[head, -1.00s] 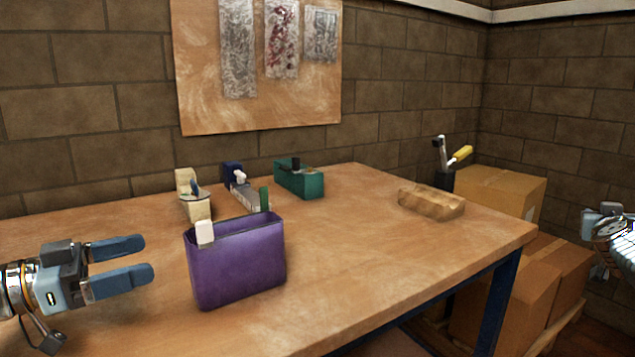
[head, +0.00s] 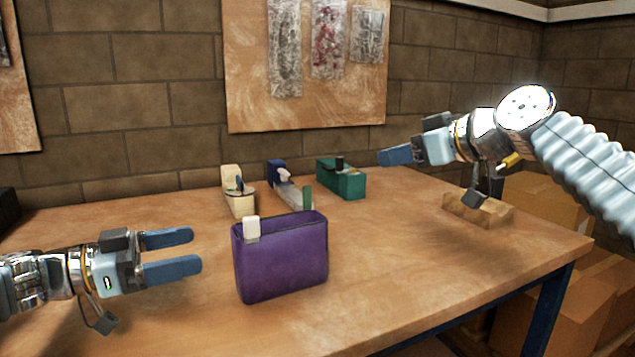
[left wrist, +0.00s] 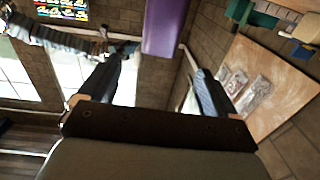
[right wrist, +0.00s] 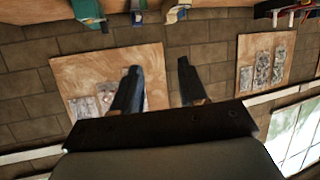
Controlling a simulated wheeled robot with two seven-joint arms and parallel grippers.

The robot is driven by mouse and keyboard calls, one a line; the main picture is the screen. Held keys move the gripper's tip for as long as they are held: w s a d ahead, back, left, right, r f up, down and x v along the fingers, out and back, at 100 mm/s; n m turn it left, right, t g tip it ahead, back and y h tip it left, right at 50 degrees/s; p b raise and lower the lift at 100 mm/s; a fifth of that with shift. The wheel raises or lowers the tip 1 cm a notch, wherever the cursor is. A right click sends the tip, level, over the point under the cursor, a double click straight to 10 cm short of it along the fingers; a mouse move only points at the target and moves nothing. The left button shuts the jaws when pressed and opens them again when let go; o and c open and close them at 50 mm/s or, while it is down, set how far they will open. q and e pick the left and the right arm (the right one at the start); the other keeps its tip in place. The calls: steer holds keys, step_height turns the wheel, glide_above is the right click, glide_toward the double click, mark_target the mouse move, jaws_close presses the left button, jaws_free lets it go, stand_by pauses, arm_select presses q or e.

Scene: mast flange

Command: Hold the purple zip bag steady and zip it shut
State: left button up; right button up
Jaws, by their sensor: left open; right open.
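The purple zip bag (head: 282,262) stands upright on the wooden table in the head view, its mouth open at the top. A white slider tab (head: 251,229) sits at the left end of its top edge. My left gripper (head: 188,254) is open and empty, just left of the bag and apart from it. The bag also shows at the top of the left wrist view (left wrist: 165,28), beyond the open fingers. My right gripper (head: 398,155) is in the air above the table's right side, up and right of the bag. Its fingers are apart and empty in the right wrist view (right wrist: 157,85).
Behind the bag stand a cream holder (head: 239,204), a blue and grey dispenser (head: 290,190) and a teal box (head: 341,181). A brown block (head: 478,211) lies at the table's right. Cardboard boxes (head: 537,306) stand beyond the right edge. The table right of the bag is clear.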

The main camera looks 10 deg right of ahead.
mark_target(266, 232)
arm_select(q)
steer(key=x, duration=1.3)
steer(key=shift+w+d, duration=0.2)
steer(key=shift+d, duration=0.2)
arm_select(e)
steer(key=s+a+n+g, duration=0.2)
steer(key=s+a, duration=0.3)
steer(key=a, duration=0.3)
steer(key=s+a+n+g+y, duration=0.1)
steer(key=s+a+n+g, duration=0.2)
steer(key=s+a, duration=0.3)
steer(key=a+f+g, duration=0.1)
steer(key=a, duration=0.1)
steer(key=shift+s+a+g, duration=0.25)
steer(key=shift+a+g, duration=0.05)
